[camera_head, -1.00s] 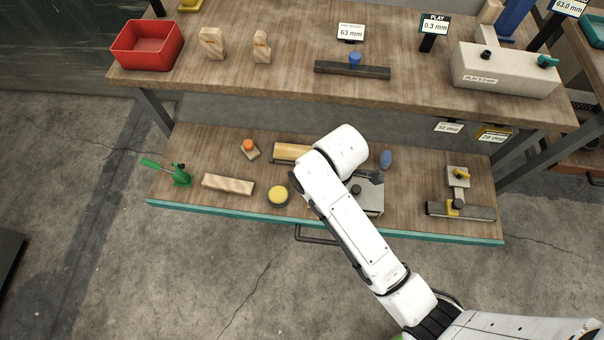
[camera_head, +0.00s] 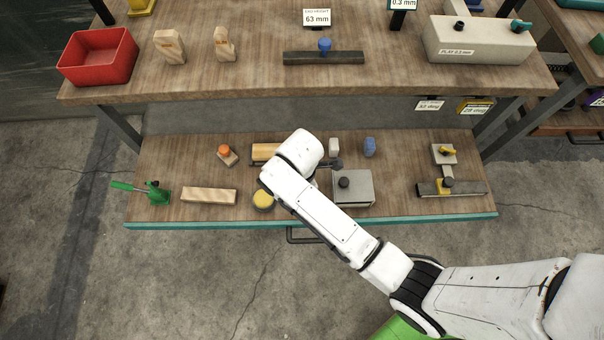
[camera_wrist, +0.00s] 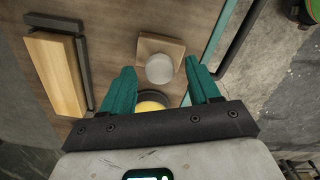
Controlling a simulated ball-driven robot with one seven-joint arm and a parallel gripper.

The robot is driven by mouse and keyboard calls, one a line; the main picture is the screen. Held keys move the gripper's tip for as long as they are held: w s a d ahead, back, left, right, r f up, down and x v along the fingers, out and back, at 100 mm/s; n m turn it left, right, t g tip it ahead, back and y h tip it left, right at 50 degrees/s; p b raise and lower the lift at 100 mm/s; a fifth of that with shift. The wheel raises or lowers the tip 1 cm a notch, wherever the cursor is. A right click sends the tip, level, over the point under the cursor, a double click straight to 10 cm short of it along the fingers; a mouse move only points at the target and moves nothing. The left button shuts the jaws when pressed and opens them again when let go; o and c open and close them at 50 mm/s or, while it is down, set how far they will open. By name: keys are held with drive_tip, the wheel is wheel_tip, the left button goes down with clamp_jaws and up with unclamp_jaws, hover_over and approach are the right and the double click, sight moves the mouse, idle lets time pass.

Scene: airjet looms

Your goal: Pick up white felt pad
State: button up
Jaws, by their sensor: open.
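In the wrist view a pale whitish round piece (camera_wrist: 159,68), which looks like the white felt pad, sits on a square wooden block (camera_wrist: 173,45). My gripper (camera_wrist: 158,82) is open above the lower shelf, its teal fingers apart with nothing held. The pale piece shows just beyond and between the fingertips; I cannot tell the height gap. A yellow-topped round pad (camera_wrist: 152,97) shows between the fingers, partly hidden by the gripper body. It also shows in the head view (camera_head: 263,199). There my arm hides the gripper and the pale piece.
A wooden piece in a dark frame (camera_wrist: 55,75) lies at left in the wrist view. Head view: a wooden bar (camera_head: 208,195), grey box (camera_head: 354,187), small white block (camera_head: 334,147) and blue piece (camera_head: 369,147) share the lower shelf (camera_head: 400,196). The upper bench (camera_head: 210,75) overhangs behind.

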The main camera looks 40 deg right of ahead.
wheel_tip(320, 180, down, 2)
drive_tip(key=shift+f, duration=0.1)
clamp_jaws()
idle(0.6)
